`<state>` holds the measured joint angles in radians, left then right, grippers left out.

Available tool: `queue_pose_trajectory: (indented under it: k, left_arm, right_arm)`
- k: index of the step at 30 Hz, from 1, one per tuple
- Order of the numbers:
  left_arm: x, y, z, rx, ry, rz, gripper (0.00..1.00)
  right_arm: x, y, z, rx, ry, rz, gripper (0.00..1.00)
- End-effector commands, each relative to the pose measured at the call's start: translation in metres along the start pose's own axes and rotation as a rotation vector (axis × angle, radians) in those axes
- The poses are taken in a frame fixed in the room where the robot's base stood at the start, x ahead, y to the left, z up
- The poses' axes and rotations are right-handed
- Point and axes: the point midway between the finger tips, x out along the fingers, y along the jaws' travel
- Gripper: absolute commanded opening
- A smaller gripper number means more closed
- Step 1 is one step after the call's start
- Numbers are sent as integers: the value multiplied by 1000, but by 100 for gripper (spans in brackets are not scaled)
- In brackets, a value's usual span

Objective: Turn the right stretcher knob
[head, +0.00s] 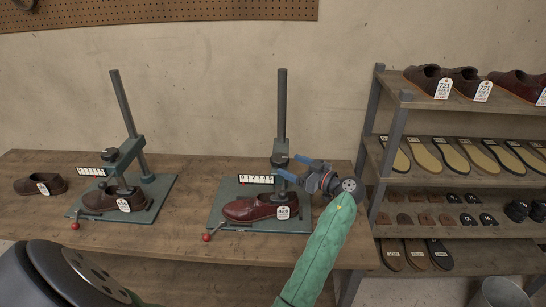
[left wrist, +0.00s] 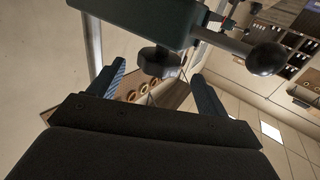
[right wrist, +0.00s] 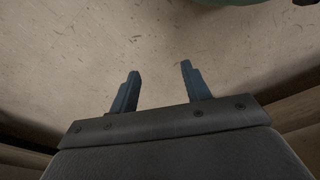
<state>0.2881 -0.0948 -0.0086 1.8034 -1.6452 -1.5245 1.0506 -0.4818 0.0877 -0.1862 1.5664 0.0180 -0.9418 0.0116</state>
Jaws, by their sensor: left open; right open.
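The right stretcher (head: 281,110) is a green stand with a dark upright post on the bench. A burgundy shoe (head: 253,208) with a white tag sits on its base plate. My left gripper (head: 288,166) reaches its head from the right, with open blue fingers. I see no clear contact. In the head view the fingers partly hide the knob area. My right gripper (right wrist: 158,75) is open and empty, facing a plain beige surface.
The left stretcher (head: 125,120) holds another brown shoe (head: 112,200). A loose shoe (head: 42,184) lies at the bench's left end. A shelf rack (head: 391,150) with shoes and soles stands at the right. A red-tipped lever (head: 206,237) sticks out at the right stretcher's front.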

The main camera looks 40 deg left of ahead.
Motion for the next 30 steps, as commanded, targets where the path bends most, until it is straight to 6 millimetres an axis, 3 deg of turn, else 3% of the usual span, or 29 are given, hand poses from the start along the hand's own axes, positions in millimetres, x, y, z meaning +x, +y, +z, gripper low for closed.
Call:
queue_pose_trajectory:
  k: [15,30]
  left_arm:
    - [56,0,-2,4,2,0,77]
    - [69,0,0,2,0,1,77]
  right_arm:
    - [56,17,28,-16,34,23,47]
    - [69,22,36,-20,45,29,47]
